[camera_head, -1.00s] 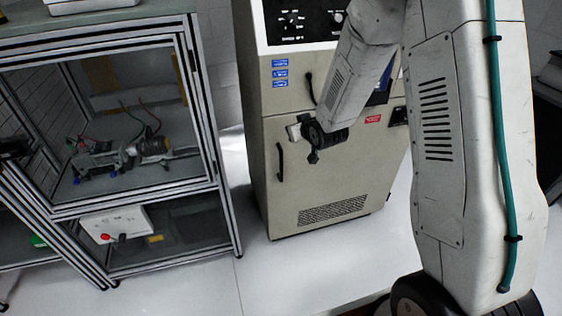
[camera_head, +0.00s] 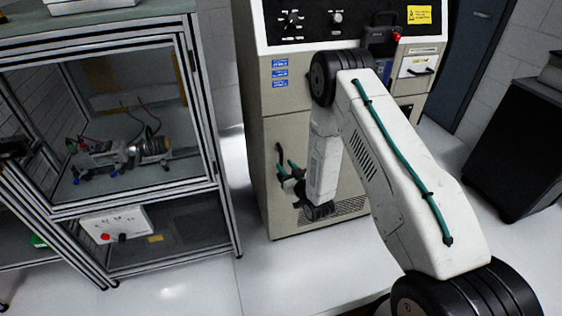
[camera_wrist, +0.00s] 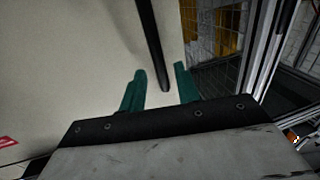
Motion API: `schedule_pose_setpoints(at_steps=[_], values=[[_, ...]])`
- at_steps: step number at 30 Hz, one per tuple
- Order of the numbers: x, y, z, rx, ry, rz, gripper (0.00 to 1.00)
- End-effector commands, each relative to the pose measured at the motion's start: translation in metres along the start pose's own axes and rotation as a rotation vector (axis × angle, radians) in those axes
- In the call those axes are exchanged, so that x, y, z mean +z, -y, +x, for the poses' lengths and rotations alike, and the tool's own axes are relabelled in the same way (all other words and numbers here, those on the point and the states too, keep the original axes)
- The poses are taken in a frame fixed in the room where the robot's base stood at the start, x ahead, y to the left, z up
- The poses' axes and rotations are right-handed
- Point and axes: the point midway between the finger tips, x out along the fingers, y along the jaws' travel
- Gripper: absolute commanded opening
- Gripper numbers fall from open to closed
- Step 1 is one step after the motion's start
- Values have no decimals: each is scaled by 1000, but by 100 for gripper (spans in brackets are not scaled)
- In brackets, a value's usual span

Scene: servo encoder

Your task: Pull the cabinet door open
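The beige cabinet door (camera_head: 290,130) is closed at the middle of the head view and fills the left of the wrist view (camera_wrist: 70,60). Its black vertical bar handle (camera_wrist: 151,40) runs down in the wrist view, its end reaching between my green fingertips; in the head view the handle (camera_head: 280,151) is partly hidden. My gripper (camera_wrist: 160,80) is open, one finger on each side of the bar's line, with gaps visible. The gripper also shows at the door's left side in the head view (camera_head: 288,168). I cannot tell how deep the handle sits between the fingers.
A metal-framed glass case (camera_head: 200,110) with equipment inside stands left of the cabinet, across a narrow floor gap. A dark box unit (camera_head: 515,150) stands at the right. White floor (camera_head: 275,275) in front of the cabinet is clear.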

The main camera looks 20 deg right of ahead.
Motion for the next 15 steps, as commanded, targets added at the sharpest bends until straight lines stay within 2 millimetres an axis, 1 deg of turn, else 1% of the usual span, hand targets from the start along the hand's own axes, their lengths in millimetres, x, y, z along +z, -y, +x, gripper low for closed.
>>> schedule_pose_setpoints(at_steps=[1,3,6,10,15], values=[[0,0,9,0,-2,-1,32],[0,0,20,1,-1,0,32],[0,0,32,0,0,0,32],[0,0,42,0,1,1,32],[0,0,44,1,3,1,32]])
